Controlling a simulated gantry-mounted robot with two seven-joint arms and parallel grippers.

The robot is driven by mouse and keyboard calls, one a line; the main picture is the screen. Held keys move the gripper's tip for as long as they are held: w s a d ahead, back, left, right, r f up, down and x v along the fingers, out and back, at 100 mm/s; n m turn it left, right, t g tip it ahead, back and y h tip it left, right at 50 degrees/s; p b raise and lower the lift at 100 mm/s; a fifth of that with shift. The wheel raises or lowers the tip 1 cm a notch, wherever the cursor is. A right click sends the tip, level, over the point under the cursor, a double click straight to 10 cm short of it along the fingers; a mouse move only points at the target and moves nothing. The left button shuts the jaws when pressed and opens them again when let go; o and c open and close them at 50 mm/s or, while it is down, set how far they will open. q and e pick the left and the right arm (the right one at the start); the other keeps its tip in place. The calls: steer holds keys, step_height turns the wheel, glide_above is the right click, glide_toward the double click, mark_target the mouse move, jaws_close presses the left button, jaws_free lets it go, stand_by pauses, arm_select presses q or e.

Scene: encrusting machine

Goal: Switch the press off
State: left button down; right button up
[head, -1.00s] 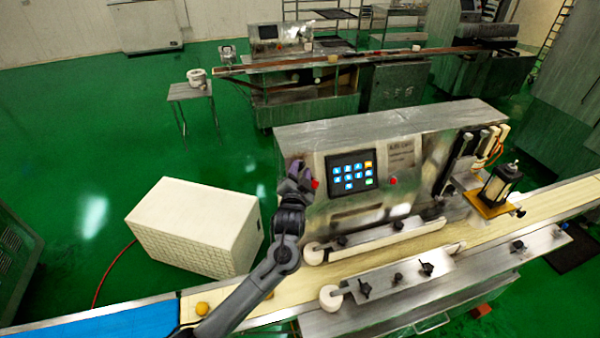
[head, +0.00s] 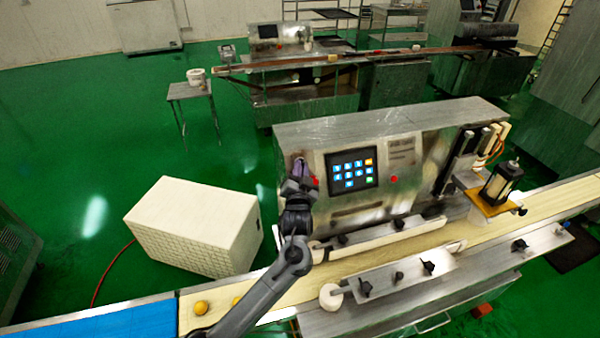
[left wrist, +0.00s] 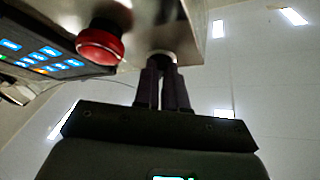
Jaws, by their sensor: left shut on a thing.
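The press (head: 400,140) is a metal machine beside the conveyor. Its front carries a lit touch panel (head: 350,170), which also shows in the left wrist view (left wrist: 40,55). A red button (left wrist: 100,45) sits left of my fingers in the left wrist view; in the head view its red edge (head: 315,181) shows just right of my gripper. My left gripper (head: 299,170) is at the left end of the press front. In the left wrist view its fingers (left wrist: 163,80) are close together, shut on a small round knob (left wrist: 162,59) on the press face. The fingers partly hide the knob.
A second red button (head: 394,179) is right of the panel. The conveyor belt (head: 375,262) runs below, with yellow balls (head: 201,308) at its left part. A white box (head: 195,225) stands on the green floor to the left.

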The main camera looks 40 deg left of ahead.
arm_select(q)
steer(key=n, duration=0.1)
steer(key=n+y+b, duration=0.1)
steer(key=shift+w+d+f+n+g+y, duration=0.1)
steer(key=shift+d+f+n+g+y, duration=0.05)
steer(key=shift+f+n+g+y, duration=0.15)
steer(key=n+g+y+b, duration=0.1)
steer(key=n+g+b, duration=0.2)
steer(key=n+b, duration=0.1)
steer(key=w+n+g+y+b, duration=0.1)
steer(key=n+g+y+b, duration=0.1)
steer(key=n+b, duration=0.3)
steer(key=n+g+y+b, duration=0.2)
steer(key=n+g+b, duration=0.2)
steer(key=n, duration=0.3)
steer(key=shift+w+d+r+n+b, duration=0.15)
steer(key=shift+d+n+b, duration=0.2)
steer(key=shift+b, duration=0.25)
steer(key=shift+r+n+g+b, duration=0.15)
steer(key=shift+n+g+b, duration=1)
steer(key=shift+n, duration=0.5)
steer(key=c, duration=1.2)
jaws_free()
steer(key=shift+r, duration=0.1)
steer(key=shift+d, duration=0.1)
